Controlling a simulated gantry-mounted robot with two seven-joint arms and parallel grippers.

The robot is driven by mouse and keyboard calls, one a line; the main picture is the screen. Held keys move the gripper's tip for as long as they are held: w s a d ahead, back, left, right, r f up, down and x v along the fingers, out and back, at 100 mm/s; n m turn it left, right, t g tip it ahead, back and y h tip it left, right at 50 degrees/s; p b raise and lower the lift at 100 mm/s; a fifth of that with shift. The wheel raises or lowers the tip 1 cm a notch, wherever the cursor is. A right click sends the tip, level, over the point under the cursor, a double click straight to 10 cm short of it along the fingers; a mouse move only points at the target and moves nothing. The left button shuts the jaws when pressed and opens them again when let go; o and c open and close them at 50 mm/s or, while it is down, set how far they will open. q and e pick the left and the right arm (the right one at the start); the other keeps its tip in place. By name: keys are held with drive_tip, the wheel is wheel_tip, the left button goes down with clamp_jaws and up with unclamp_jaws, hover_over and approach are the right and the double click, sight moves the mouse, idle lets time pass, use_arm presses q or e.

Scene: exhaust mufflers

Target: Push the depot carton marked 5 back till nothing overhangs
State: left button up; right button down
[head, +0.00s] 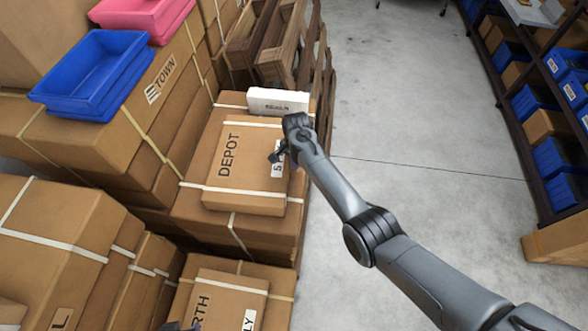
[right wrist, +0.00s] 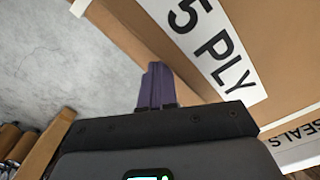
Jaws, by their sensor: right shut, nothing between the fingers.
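The brown DEPOT carton (head: 215,178) lies on a larger strapped carton (head: 200,212) in the middle of the head view. Its white label with a 5 faces my right gripper (head: 276,155). In the right wrist view the label (right wrist: 205,50) reads 5 PLY. My right gripper is shut and empty, its purple fingers (right wrist: 157,86) beside the labelled face; I cannot tell whether they touch it. My arm hides part of the carton's right edge, and its overhang is unclear. A small dark tip (head: 180,326) at the bottom edge may be my left gripper; its jaws are unclear.
A white box (head: 278,101) lies behind the DEPOT carton. Wooden crates (head: 262,45) stand farther back. Blue trays (head: 92,75) sit on the TOWN carton (head: 165,90) at left. A NORTH carton (head: 228,300) is in front. Open floor (head: 410,130) lies to the right, before shelves.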

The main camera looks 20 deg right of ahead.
drive_tip(key=shift+w+a+f+b, duration=0.1)
drive_tip(key=shift+w+a+b, duration=0.25)
drive_tip(key=shift+a+b, duration=0.25)
drive_tip(key=shift+w+a+b, duration=0.3)
drive_tip(key=shift+a+b, duration=0.25)
drive_tip(key=shift+r+p, duration=0.25)
drive_tip(key=shift+p, duration=0.15)
drive_tip(key=shift+s+d+r+p, duration=0.4)
drive_tip(key=shift+d+p, duration=0.25)
drive_tip(key=shift+p, duration=0.6)
drive_tip(key=p, duration=0.1)
drive_tip(key=d+r+p, duration=0.1)
drive_tip(key=shift+s+d+p, duration=0.25)
drive_tip(key=shift+s+p, duration=0.05)
drive_tip(key=shift+s, duration=0.1)
drive_tip(key=shift+s+d+p, duration=0.2)
drive_tip(key=shift+d+p, duration=0.15)
drive_tip(key=shift+p, duration=0.15)
wheel_tip(320, 180, up, 8)
drive_tip(key=p, duration=0.8)
drive_tip(key=shift+f, duration=0.1)
